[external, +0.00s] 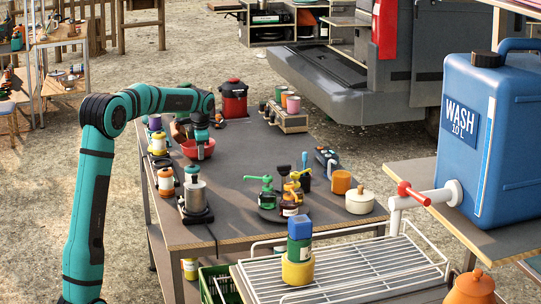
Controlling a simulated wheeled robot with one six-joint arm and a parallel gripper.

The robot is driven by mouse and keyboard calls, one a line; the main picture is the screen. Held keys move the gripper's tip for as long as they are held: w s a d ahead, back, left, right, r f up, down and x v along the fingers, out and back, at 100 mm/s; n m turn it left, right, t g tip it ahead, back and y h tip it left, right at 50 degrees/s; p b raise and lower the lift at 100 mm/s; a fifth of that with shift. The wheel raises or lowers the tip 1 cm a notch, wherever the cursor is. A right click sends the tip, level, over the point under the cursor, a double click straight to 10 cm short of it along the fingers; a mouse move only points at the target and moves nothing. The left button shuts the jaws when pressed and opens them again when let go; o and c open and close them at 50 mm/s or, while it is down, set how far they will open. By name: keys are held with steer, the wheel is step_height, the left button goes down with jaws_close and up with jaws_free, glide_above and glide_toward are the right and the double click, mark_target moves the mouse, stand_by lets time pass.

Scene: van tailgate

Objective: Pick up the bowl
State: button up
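A red bowl (192,151) stands on the grey table (245,205), toward its far left part. My arm reaches over from the left, and my gripper (201,138) points down at the bowl, overlapping its right part and rim in the picture. The gripper is small here and its fingers are hard to make out. I cannot tell whether they are apart, closed, or touching the rim.
Jars and bottles (157,143) crowd the table left of the bowl. A red pot (233,98) stands behind it and a metal canister (196,192) on a dark base stands in front. The table right of the bowl is mostly clear. Pump bottles (290,200) stand farther right.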

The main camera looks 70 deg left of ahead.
jaws_close()
